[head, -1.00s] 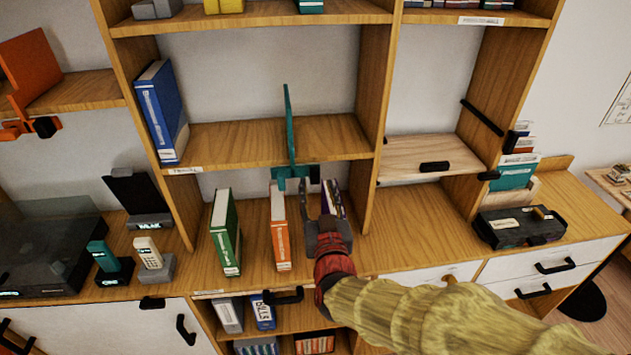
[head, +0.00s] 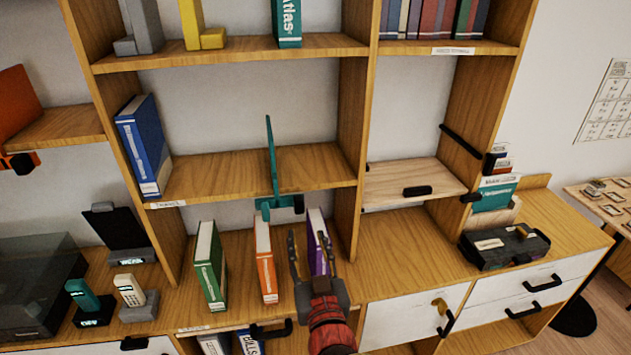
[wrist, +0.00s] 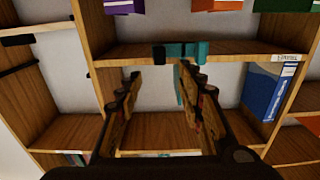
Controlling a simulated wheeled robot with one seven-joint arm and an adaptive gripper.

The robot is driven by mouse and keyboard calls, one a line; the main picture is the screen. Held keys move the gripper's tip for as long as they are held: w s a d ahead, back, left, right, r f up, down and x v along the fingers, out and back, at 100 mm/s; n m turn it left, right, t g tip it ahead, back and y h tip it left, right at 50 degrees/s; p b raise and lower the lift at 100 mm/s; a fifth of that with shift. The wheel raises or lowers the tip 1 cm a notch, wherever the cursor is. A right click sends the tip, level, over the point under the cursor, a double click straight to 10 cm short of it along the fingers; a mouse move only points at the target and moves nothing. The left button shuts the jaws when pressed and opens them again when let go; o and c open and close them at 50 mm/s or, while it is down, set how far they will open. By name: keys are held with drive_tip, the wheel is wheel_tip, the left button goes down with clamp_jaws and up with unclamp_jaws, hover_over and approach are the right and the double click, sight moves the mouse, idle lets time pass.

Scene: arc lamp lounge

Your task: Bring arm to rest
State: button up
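My gripper (head: 309,247) is in the lower middle of the head view, in front of the purple book (head: 318,240) on the desk-level shelf. Its two fingers are spread apart. In the wrist view my gripper (wrist: 158,85) shows nothing held between the fingers. Beyond them the wrist view shows a teal bookend (wrist: 190,50) and bare wall. The orange book (head: 265,258) and the green book (head: 210,265) stand to the left of the gripper. From these frames I cannot tell whether a finger touches the purple book.
A teal bookend (head: 271,165) stands on the middle shelf, a blue book (head: 143,145) at its left end. Phones (head: 130,290) stand at lower left. A black device (head: 503,246) sits on the right counter. Clear counter (head: 400,240) lies right of the purple book.

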drive_tip(key=s+a+f+n+g+y, duration=0.1)
drive_tip(key=s+a+f+g, duration=0.15)
drive_tip(key=f, duration=0.35)
drive_tip(key=s+a+f+g, duration=0.2)
drive_tip(key=s+f+g, duration=0.1)
drive_tip(key=f+g, duration=0.15)
drive_tip(key=s+d+f+n+g, duration=0.1)
drive_tip(key=s+d+f+g, duration=0.2)
drive_tip(key=s, duration=0.3)
drive_tip(key=s+d+r+m+h, duration=0.1)
drive_tip(key=s+d+r, duration=0.2)
drive_tip(key=d, duration=0.5)
drive_tip(key=s+d+r+m+g+h, duration=0.1)
drive_tip(key=s+d+r+m+h, duration=0.1)
drive_tip(key=d+r, duration=0.3)
drive_tip(key=s+d+r+m+h+p, duration=0.1)
drive_tip(key=s+d+r, duration=0.3)
drive_tip(key=d, duration=0.7)
drive_tip(key=shift+s+d+r+m+g+h, duration=0.2)
drive_tip(key=shift+r+m+g+h, duration=0.2)
drive_tip(key=shift+h, duration=0.3)
